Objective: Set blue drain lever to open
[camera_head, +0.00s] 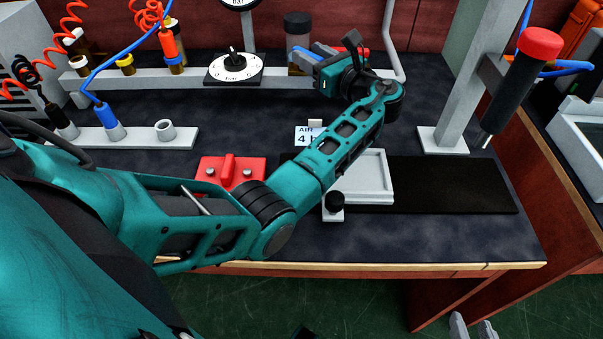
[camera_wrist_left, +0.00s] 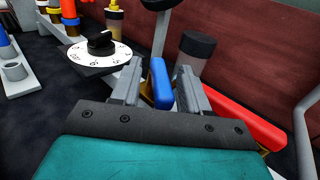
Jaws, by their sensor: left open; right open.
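The blue lever (camera_wrist_left: 161,84) stands between the two fingers of my left gripper (camera_wrist_left: 158,92) in the left wrist view. The fingers are open, one on each side of it, and I cannot tell whether either touches it. In the head view my left gripper (camera_head: 306,57) is at the back of the bench, where it partly hides the lever. My right gripper (camera_head: 473,328) shows only its fingertips at the bottom edge, apart and empty, over the floor.
A red lever (camera_wrist_left: 232,110) lies right of the blue one. A dark-capped cylinder (camera_head: 298,28) stands behind. A round dial (camera_head: 234,66) is to the left. A white tray (camera_head: 375,178) sits under my left arm. A post (camera_head: 470,75) rises at right.

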